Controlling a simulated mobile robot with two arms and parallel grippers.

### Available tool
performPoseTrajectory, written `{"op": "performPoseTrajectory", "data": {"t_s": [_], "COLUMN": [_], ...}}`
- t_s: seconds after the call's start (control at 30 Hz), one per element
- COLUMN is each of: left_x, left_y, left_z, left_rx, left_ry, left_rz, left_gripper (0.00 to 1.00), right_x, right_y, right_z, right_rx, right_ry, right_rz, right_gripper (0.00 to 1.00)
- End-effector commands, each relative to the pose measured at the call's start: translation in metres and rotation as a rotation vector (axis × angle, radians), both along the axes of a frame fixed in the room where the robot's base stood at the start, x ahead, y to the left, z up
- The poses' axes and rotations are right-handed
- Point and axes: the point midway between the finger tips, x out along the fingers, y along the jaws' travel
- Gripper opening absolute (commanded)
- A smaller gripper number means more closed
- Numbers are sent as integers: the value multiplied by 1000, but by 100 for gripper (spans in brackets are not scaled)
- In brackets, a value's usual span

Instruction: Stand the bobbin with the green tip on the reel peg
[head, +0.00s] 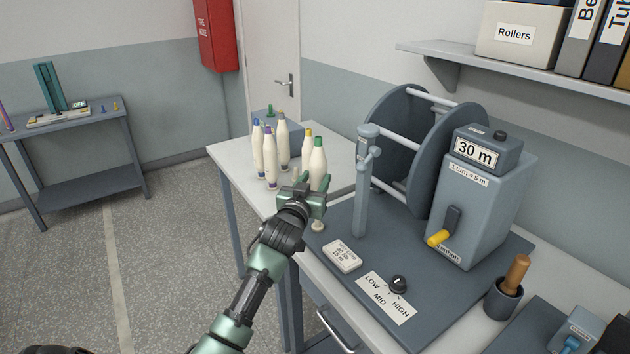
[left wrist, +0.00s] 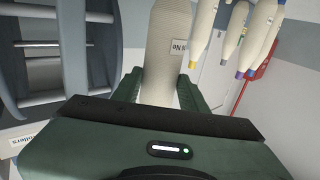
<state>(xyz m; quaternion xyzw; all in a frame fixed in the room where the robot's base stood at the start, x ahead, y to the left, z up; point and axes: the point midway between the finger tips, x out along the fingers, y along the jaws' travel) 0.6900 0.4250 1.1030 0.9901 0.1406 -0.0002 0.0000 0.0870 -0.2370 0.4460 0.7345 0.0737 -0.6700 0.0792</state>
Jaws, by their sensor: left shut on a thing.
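The bobbin with the green tip (head: 318,162) is cream-coloured and upright in the head view, at the front right of a group of bobbins. My left gripper (head: 311,194) is shut on it around its lower body. The bobbin's foot shows just below the gripper, near the edge of the grey board; I cannot tell whether it touches anything. I cannot make out the reel peg for sure. My right gripper is not in view.
Several bobbins with blue, purple, grey and yellow tips (head: 270,158) stand close on the left. A grey upright post (head: 364,185) and the large reel (head: 402,145) are to the right, beside the counter box (head: 480,205).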

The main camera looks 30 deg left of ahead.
Motion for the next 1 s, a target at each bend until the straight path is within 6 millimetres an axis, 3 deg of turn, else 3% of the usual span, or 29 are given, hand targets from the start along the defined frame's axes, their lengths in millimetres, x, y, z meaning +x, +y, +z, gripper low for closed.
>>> {"op": "performPoseTrajectory", "data": {"t_s": [1.0], "left_x": [0], "left_y": [0], "left_z": [-24], "left_rx": [0], "left_ry": [-1], "left_rz": [0], "left_gripper": [0], "right_x": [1], "right_y": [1], "right_z": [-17], "right_rx": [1], "right_ry": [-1], "right_rz": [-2], "right_gripper": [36]}}
